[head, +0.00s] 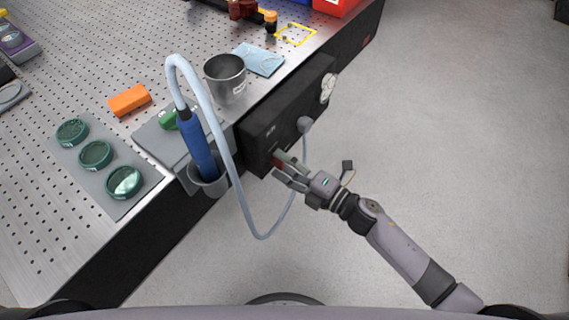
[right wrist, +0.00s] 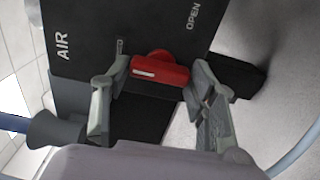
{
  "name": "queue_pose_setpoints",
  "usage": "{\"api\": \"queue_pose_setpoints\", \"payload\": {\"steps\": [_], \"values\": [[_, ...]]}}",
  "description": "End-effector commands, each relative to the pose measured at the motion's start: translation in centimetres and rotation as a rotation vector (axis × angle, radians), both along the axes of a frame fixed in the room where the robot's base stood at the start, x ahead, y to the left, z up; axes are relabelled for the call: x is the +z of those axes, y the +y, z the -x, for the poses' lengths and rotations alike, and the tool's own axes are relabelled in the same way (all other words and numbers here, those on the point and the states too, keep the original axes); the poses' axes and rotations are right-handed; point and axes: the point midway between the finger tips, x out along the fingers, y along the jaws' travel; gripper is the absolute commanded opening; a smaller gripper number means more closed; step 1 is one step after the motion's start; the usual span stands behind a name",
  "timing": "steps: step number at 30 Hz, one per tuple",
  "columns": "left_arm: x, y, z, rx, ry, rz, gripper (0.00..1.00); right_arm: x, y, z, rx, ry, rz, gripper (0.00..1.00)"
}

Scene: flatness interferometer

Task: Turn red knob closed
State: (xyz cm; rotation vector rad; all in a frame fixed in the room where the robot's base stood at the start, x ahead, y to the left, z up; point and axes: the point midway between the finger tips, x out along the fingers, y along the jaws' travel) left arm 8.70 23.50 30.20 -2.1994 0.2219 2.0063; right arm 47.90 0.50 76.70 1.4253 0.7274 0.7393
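The red knob (right wrist: 160,70) is on the face of a black panel (right wrist: 90,25) with the words AIR and OPEN. A white line marks the left part of the knob's bar, which lies roughly across the right wrist view. My right gripper (right wrist: 160,84) is open, with one finger on each side of the knob; a small gap seems to show on each side. In the head view, my right gripper (head: 284,169) is at the near end of the black box (head: 285,110) and partly hides the red knob (head: 277,160). My left gripper is not in view.
A pale hose (head: 228,160) loops down from a blue handle (head: 197,145) in a grey holder (head: 208,183) and up to the box, close to my right gripper. A metal cup (head: 226,78) stands on the perforated table (head: 60,215). The floor at right is clear.

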Motion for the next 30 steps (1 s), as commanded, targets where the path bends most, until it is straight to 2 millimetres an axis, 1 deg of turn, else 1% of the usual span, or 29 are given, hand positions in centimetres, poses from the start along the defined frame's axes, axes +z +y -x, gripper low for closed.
{"api": "queue_pose_setpoints", "payload": {"steps": [1, 6, 13, 17, 20, 22, 30], "values": [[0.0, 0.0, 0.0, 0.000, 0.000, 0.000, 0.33, 0.0, 0.0, 0.0, 0.000, 0.001, -0.001, 0.58], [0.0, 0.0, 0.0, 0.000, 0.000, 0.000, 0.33, 0.0, 0.0, 0.0, 0.000, 0.002, -0.001, 0.70], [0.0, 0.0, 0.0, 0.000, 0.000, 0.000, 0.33, 0.0, 0.0, 0.0, 0.000, 0.002, -0.003, 0.70], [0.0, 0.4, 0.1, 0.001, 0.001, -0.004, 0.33, 0.0, -0.2, 0.2, 0.000, 0.003, -0.002, 0.70], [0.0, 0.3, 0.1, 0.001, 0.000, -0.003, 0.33, -0.1, -1.1, 0.8, -0.001, 0.004, -0.001, 0.70], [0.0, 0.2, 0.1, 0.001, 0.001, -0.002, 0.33, -0.1, -2.1, 1.6, 0.000, 0.005, 0.000, 0.70], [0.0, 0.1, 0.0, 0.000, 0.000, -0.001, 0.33, -0.1, -6.8, 5.0, -0.001, 0.006, -0.001, 0.70]]}}
